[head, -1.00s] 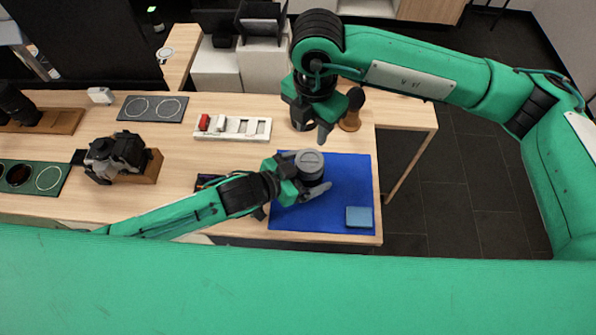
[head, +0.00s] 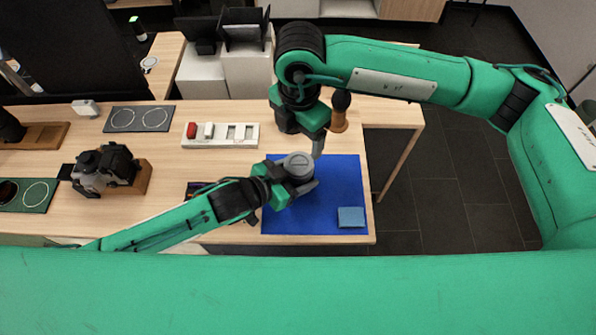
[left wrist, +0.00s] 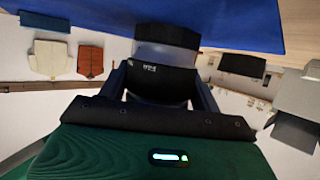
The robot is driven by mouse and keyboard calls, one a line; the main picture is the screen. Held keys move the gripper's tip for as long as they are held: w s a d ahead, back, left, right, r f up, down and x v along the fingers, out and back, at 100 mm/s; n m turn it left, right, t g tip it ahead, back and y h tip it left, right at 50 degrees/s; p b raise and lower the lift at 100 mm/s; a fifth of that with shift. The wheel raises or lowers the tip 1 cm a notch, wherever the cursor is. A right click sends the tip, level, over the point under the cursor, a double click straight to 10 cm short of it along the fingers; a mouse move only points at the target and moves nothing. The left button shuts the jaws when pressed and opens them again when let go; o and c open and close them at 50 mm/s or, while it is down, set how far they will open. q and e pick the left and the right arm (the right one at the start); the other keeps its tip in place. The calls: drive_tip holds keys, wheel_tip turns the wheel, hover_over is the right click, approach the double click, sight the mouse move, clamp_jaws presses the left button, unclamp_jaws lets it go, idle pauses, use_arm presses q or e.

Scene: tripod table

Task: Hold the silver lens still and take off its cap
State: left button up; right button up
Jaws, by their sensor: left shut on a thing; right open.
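The silver lens (head: 299,166) stands over the blue mat (head: 335,190), its grey round cap on top. My left gripper (head: 290,185) is shut on the lens from the left and front. The left wrist view shows the lens (left wrist: 160,82) between the fingers, with a black band carrying small white print and a pale silver part. Whether the lens touches the mat is unclear. My right gripper (head: 311,140) is open and empty, fingers down, just behind and above the lens, apart from the cap. One of its fingers is mostly hidden.
A wooden-handled brush-like item (head: 339,110) stands behind the right gripper. A white tray (head: 222,134) with a red piece is at the back. A camera (head: 104,168) sits on a wooden block to the left.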

sight(299, 163)
drive_tip(key=shift+f, duration=4.35)
drive_tip(key=c, duration=1)
drive_tip(key=shift+o, duration=0.2)
drive_tip(key=shift+r, duration=0.75)
drive_tip(key=shift+r, duration=2.4)
use_arm(q)
drive_tip(key=o, duration=1.3)
drive_tip(key=shift+c, duration=0.2)
